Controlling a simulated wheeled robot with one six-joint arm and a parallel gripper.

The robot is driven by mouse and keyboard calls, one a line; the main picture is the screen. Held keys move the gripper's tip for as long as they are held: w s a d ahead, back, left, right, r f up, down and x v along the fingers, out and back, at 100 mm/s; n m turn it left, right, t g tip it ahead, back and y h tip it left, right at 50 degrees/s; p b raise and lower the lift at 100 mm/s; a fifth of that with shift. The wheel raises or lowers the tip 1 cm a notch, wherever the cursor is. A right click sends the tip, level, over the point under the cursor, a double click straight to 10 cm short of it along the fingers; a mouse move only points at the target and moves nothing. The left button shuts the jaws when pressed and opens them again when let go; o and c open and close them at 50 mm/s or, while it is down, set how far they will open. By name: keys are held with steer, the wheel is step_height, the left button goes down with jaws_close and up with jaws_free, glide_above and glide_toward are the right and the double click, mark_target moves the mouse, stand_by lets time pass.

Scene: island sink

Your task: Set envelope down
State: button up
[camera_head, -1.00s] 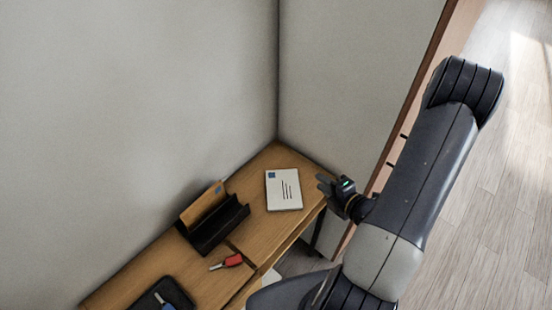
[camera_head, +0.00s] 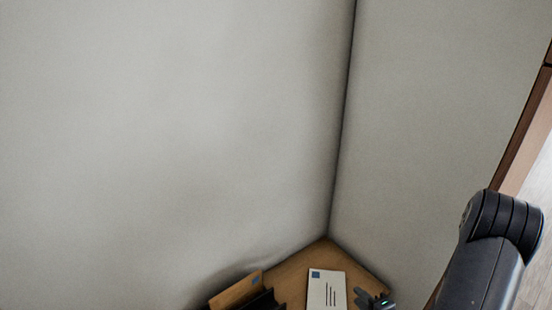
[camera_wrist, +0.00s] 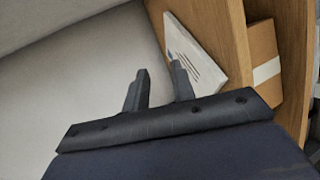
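A white envelope (camera_head: 326,292) with a blue stamp and dark address lines lies on the wooden desk (camera_head: 300,267) near the wall corner. Its lower part is cut off by the head view's bottom edge. My gripper (camera_head: 372,299) is just right of it. In the wrist view the envelope (camera_wrist: 195,55) shows beyond the fingers, on the wooden top (camera_wrist: 232,30). My gripper (camera_wrist: 158,85) has its two fingers apart with nothing between them. The right finger overlaps the envelope's edge in the picture; I cannot tell whether they touch.
A dark organizer (camera_head: 262,301) holding a brown envelope (camera_head: 235,290) stands left of the white envelope. Two walls meet behind the desk. In the wrist view a cardboard box (camera_wrist: 261,42) with a white strip sits beyond the wooden edge.

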steer(key=shift+b+x, duration=0.3)
steer(key=shift+x, duration=2.15)
steer(key=shift+s+r, duration=0.1)
steer(key=shift+r, duration=0.05)
